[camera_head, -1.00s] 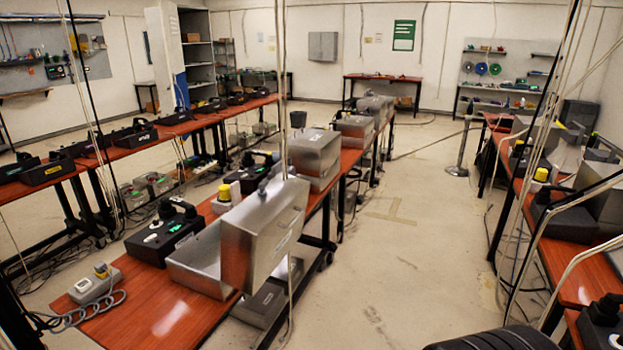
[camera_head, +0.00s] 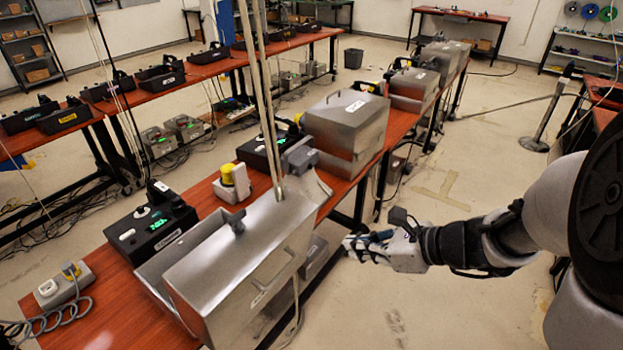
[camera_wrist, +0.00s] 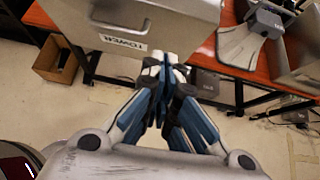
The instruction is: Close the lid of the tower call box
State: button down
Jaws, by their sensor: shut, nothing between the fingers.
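The tower call box is a metal box on the red-brown bench, with its open base (camera_head: 152,268) at the left. Its lid (camera_head: 235,255) stands open on the right side of the base, with a handle and a label on its outer face. In the wrist view the lid (camera_wrist: 185,25) is close, at the top, with an upside-down TOWER label (camera_wrist: 122,42). My gripper (camera_head: 352,245) is right of the lid, above the floor beside the bench. It is shut and empty; its fingertips (camera_wrist: 165,65) overlap the lid's lower edge in the wrist view. Contact cannot be told.
A black phone unit (camera_head: 150,230) stands behind the base. A yellow-topped device (camera_head: 232,182) and a shut metal box (camera_head: 345,130) stand farther along the bench. A grey device with a coiled cord (camera_head: 63,285) lies at the near left. Hanging cables cross above the lid. The aisle floor (camera_head: 440,200) is open.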

aim_at(296, 231)
jog(key=shift+w+a+f+b, duration=0.6)
jog(key=shift+w+a+f, duration=0.25)
jog(key=shift+w+a, duration=0.55)
jog(key=shift+w+a+f+b, duration=0.55)
jog(key=shift+w+a+f, duration=0.45)
jog(key=shift+a, duration=0.75)
jog(key=shift+w+a+f+b, duration=0.65)
jog(key=shift+w+a, duration=0.75)
jog(key=shift+a, duration=0.15)
jog(key=shift+r, duration=0.1)
jog(key=shift+w+a+r+p, duration=0.15)
jog(key=shift+r+p, duration=0.3)
jog(key=shift+p, duration=0.5)
jog(key=shift+w+a+r+p, duration=0.1)
jog(key=shift+w+a+p, duration=0.1)
jog(key=shift+a+p, duration=0.2)
jog(key=shift+r+p, duration=0.2)
jog(key=shift+p, duration=0.2)
